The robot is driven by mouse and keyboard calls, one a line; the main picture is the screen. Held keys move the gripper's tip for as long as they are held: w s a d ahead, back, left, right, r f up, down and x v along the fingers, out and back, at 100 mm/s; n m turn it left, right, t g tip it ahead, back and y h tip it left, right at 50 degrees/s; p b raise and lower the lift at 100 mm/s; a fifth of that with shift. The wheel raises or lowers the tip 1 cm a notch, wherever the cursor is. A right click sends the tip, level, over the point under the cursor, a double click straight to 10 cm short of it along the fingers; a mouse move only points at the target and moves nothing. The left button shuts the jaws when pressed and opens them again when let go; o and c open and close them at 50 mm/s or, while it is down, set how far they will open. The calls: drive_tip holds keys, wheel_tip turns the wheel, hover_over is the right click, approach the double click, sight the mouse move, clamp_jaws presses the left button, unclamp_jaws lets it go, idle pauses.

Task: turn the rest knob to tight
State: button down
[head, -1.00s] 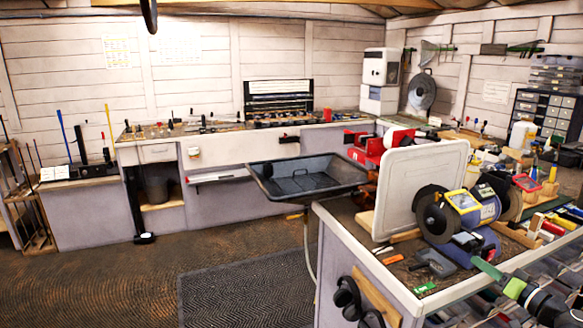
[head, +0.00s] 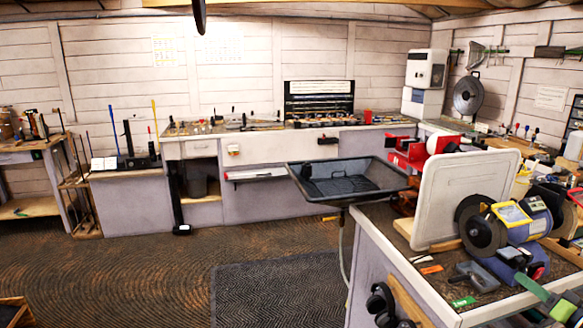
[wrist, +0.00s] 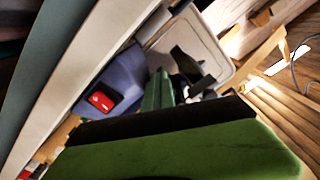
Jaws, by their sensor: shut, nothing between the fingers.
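I cannot make out the rest knob in either view. The bench grinder (head: 515,222), blue with dark wheels and a yellow-framed part, stands on the right bench in the head view. In the wrist view a blue body with a red switch (wrist: 103,100) shows beyond the fingers. The green of my gripper (wrist: 158,90) fills the lower wrist view. It is shut and empty.
A pale upright board (head: 463,195) stands left of the grinder. A black tray (head: 345,178) sits at the bench's left end. Small tools, including a green piece (head: 463,302), lie on the bench front. Ear defenders (head: 382,302) hang on its side. The floor to the left is mostly clear.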

drive_tip(key=shift+s+a+r+p, duration=0.1)
drive_tip(key=shift+a+r+p, duration=0.3)
drive_tip(key=shift+a, duration=0.1)
drive_tip(key=shift+r, duration=0.1)
idle(0.3)
drive_tip(key=s, duration=0.6)
drive_tip(key=shift+d+f, duration=0.3)
drive_tip(key=shift+d, duration=0.05)
